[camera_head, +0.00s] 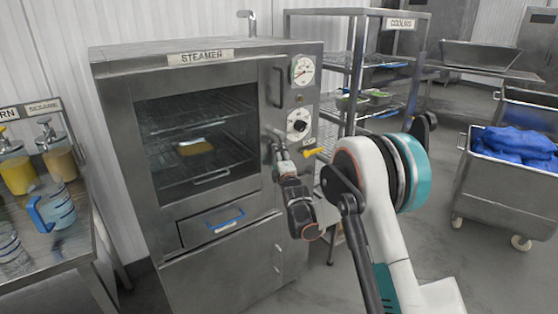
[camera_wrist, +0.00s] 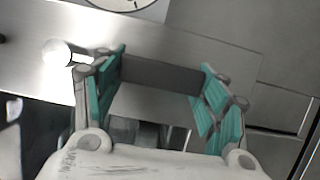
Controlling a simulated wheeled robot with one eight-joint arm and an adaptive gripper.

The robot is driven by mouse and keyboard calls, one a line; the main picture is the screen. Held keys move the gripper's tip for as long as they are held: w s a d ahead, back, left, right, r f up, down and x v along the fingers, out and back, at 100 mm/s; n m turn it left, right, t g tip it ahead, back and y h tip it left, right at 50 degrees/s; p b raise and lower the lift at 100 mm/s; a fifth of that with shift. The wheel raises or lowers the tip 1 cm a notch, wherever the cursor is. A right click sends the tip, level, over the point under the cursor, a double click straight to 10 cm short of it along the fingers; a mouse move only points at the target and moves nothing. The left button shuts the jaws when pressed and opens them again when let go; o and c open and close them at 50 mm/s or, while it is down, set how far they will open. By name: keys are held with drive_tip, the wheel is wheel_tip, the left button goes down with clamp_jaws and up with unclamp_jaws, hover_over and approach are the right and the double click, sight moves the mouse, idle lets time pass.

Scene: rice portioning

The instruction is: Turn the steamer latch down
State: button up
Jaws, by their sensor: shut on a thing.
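The steamer (camera_head: 105,95) is a steel cabinet with a glass-fronted door, which looks closed. My gripper (camera_head: 277,138) is at the right edge of the door, below the upright door handle (camera_head: 276,88) and left of the black knob. The latch is mostly hidden by my gripper in the head view, so its angle cannot be told there. In the wrist view my gripper (camera_wrist: 163,62) has its teal fingers on either side of a dark grey bar (camera_wrist: 160,75), which looks like the latch. The fingers are shut on it.
A round gauge (camera_head: 303,70) and a knob dial (camera_head: 298,123) sit right of the door. A yellow valve handle (camera_head: 314,151) is close to my wrist. A sauce counter (camera_head: 70,245) is at left, a cart (camera_head: 500,185) at right.

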drive_tip(key=o, duration=1.5)
drive_tip(key=shift+o, duration=0.2)
drive_tip(key=s+d, duration=0.2)
drive_tip(key=s, duration=0.9)
drive_tip(key=shift+s+d, duration=0.2)
drive_tip(key=shift+s, duration=0.15)
